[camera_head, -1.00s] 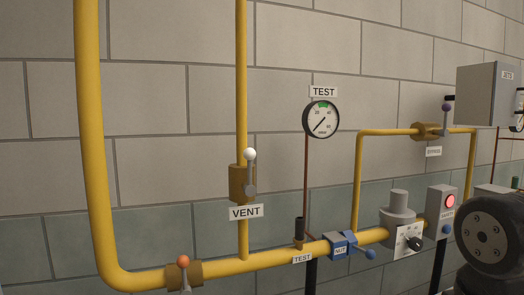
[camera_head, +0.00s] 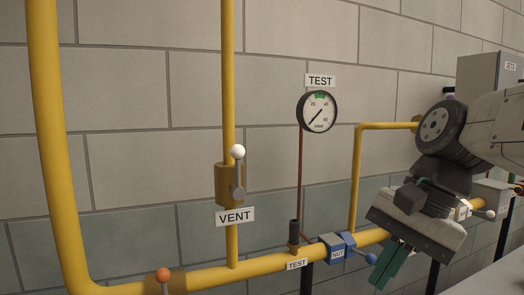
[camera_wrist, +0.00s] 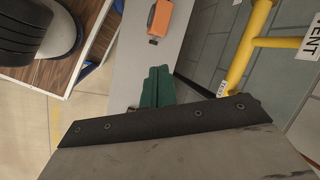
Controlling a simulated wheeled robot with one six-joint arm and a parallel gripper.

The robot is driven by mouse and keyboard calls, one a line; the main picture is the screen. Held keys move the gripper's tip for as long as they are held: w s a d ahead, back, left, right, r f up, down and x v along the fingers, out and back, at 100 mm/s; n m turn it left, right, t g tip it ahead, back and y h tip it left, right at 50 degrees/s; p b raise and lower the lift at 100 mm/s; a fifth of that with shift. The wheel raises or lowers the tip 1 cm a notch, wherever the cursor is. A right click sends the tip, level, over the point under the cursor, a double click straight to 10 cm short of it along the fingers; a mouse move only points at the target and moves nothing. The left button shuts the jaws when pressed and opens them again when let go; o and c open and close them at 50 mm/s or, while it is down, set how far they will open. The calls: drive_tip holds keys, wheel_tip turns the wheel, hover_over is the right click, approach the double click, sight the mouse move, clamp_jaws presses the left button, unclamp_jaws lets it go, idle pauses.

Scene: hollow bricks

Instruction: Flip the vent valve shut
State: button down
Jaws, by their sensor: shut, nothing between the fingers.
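The vent valve (camera_head: 226,192) is a brass body on a vertical yellow pipe, above a white VENT label (camera_head: 235,217). Its grey lever points up along the pipe, tilted slightly right, and ends in a white ball (camera_head: 237,152). My gripper (camera_head: 384,280) is at the lower right in the head view, below and right of the valve and well apart from it. Its green fingers are together and empty. They also show in the wrist view (camera_wrist: 157,80), where the VENT label (camera_wrist: 314,36) is at the right edge and the lever is out of view.
The TEST gauge (camera_head: 317,112) hangs right of the valve. An orange object (camera_wrist: 174,18) lies on a grey surface. Space before the vent valve looks clear.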

drive_tip(key=w+a+r+m+y, duration=0.3)
drive_tip(key=w+r+m+y, duration=0.5)
drive_tip(key=w+r+m, duration=0.4)
drive_tip(key=w+r, duration=0.4)
drive_tip(key=r, duration=0.1)
drive_tip(key=shift+w+r+m+t, duration=0.2)
drive_tip(key=shift+w+m+t, duration=0.1)
drive_tip(key=shift+w, duration=0.1)
drive_tip(key=shift+a, duration=0.2)
approach(239, 161)
drive_tip(key=f+x, duration=0.1)
drive_tip(key=x, duration=0.3)
drive_tip(key=shift+a+r, duration=0.2)
drive_tip(key=shift+a, duration=0.2)
